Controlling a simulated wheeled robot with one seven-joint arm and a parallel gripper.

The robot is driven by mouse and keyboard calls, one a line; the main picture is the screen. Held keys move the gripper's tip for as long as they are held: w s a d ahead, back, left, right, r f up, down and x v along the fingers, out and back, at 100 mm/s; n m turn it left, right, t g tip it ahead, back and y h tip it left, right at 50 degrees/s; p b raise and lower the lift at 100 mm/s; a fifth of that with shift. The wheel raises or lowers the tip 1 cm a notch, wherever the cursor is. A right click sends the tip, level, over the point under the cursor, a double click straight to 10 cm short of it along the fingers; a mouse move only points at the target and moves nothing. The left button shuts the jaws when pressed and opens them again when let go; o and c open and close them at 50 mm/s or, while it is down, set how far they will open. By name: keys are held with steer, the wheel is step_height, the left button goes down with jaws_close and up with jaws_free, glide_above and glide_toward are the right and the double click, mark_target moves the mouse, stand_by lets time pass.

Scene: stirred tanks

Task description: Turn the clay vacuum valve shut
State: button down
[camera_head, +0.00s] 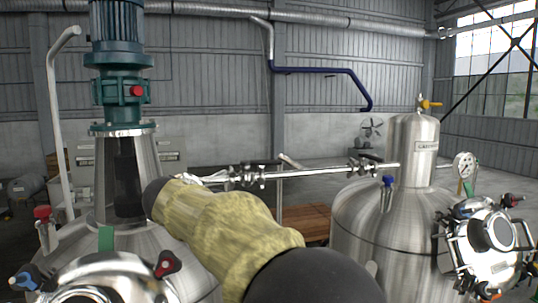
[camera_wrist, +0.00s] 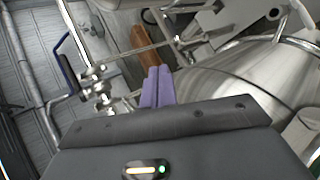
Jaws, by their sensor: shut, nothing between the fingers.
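My gripper (camera_wrist: 157,88) shows in the wrist view as two purple fingers pressed together with nothing between them. It is apart from the steel pipe fittings (camera_wrist: 95,88) on its left and the steel tank (camera_wrist: 240,80) on its right. In the head view the fingers are hidden behind my yellow-sleeved arm. No handle is plainly marked as the clay vacuum valve. Candidates in the head view are a red-handled valve (camera_head: 41,213) at the left tank, an orange-yellow-handled valve (camera_head: 430,103) on top of the right vessel, and a blue-handled valve (camera_head: 388,181) beside it.
A horizontal steel pipe (camera_head: 320,172) with clamps and fittings joins the two tanks. The left tank carries a green motor (camera_head: 118,85); the right tank (camera_head: 350,215) has a round hatch (camera_head: 490,240) with clamps. A brown wooden pallet (camera_head: 305,222) lies behind, between the tanks.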

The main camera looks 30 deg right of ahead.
steer(key=s+a+f+m+g+y+b, duration=0.1)
steer(key=s+f+m+y+b, duration=0.2)
steer(key=f, duration=1)
steer(key=s+a+f+m+g+y+b, duration=0.1)
steer(key=s+a+f+m+y+b, duration=0.1)
steer(key=s+f, duration=0.8)
steer(key=s+a+f+m+g+y+b, duration=0.1)
steer(key=s+a+f+m+y+b, duration=0.1)
steer(key=f, duration=1.5)
steer(key=s+m+y+b, duration=0.1)
steer(key=s+y+b, duration=0.1)
steer(key=s+b, duration=0.1)
steer(key=shift+s+m, duration=0.4)
steer(key=shift+s, duration=0.4)
steer(key=shift+w+d, duration=0.1)
steer(key=shift+d, duration=0.05)
